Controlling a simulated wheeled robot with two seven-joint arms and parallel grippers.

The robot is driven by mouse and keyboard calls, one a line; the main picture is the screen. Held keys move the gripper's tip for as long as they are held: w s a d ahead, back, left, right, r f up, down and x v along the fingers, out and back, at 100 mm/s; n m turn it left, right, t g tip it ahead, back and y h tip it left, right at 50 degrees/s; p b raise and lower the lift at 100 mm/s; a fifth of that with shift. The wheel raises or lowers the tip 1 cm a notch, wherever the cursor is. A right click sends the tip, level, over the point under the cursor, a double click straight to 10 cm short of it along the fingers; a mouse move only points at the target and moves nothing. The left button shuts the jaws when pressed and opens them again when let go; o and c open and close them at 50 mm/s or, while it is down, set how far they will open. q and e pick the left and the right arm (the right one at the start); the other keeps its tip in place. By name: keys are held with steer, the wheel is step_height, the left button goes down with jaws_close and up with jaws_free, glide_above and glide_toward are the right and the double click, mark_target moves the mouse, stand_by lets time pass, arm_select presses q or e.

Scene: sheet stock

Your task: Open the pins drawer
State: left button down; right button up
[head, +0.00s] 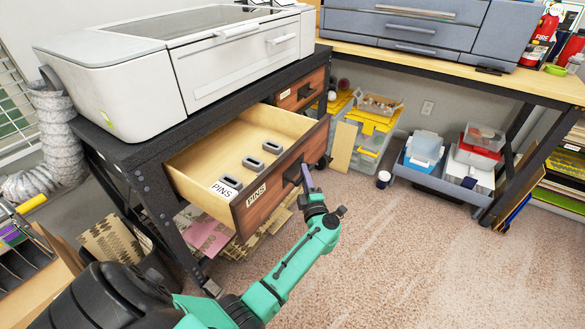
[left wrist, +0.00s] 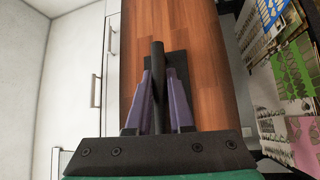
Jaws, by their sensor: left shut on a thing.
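The pins drawer (head: 268,196) is pulled well out of the black bench, with its wooden front labelled PINS. Inside it lie three grey pin pieces (head: 252,163) and a white PINS card (head: 222,189) on the pale wood bottom. My left gripper (head: 308,180) is at the drawer front, its fingers shut on the dark handle (head: 294,173). In the left wrist view the purple fingers (left wrist: 160,95) stand on both sides of the black handle (left wrist: 157,65), against the brown drawer front (left wrist: 205,50). My right gripper is not in view.
A second closed wooden drawer (head: 300,89) is beside it in the bench (head: 130,150). A white machine (head: 180,60) stands on top. Storage bins (head: 440,165) sit under the yellow-topped table (head: 450,68). The carpet (head: 400,260) in front is clear.

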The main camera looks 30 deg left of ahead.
arm_select(q)
steer(key=shift+d+f, duration=0.1)
steer(key=shift+d, duration=2)
steer(key=c, duration=0.8)
jaws_free()
